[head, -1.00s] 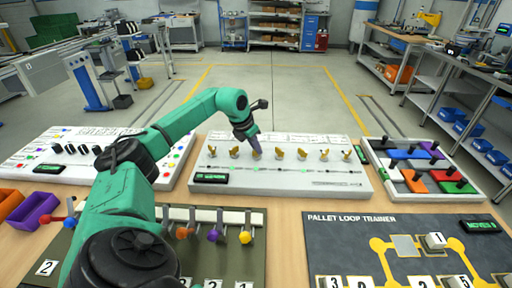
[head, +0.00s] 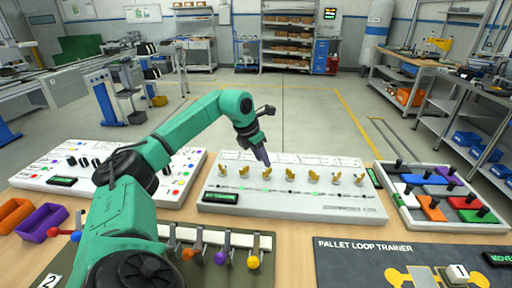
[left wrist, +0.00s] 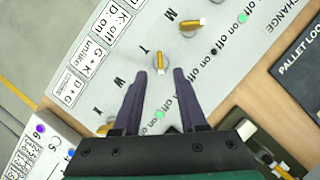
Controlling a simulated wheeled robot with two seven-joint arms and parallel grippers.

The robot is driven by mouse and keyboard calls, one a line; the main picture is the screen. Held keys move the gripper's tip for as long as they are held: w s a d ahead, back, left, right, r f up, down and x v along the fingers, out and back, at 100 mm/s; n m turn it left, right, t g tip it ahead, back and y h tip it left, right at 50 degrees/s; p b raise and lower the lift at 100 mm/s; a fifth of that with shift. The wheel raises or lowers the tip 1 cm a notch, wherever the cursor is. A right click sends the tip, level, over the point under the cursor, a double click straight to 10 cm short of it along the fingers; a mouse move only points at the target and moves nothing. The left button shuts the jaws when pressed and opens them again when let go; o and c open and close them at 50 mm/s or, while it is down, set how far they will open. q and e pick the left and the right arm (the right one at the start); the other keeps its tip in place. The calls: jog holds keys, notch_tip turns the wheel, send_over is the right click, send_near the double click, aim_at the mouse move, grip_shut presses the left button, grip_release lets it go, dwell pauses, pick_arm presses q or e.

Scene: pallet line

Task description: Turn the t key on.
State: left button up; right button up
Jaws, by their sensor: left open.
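A pale key panel (head: 290,207) lies on the bench with a row of several yellow T-shaped keys (head: 290,175). In the left wrist view, the gripper (left wrist: 159,78) is open and empty. A yellow key (left wrist: 160,63) shows just beyond and between its fingertips, apart from them; its letter, T or Y, is hard to read. Another key (left wrist: 189,29) beside the letter M lies further off. My right gripper is not seen.
Some of the panel's lights glow green (left wrist: 160,114). A board of coloured blocks with black knobs (head: 437,193) lies to the right, a button panel (head: 70,166) to the left. A lever board (head: 215,262) and the pallet loop trainer (head: 400,262) lie in front.

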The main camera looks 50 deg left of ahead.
pick_arm(q)
jog(key=v, duration=0.8)
jog(key=shift+s+r, duration=0.25)
jog(key=shift+r, duration=0.1)
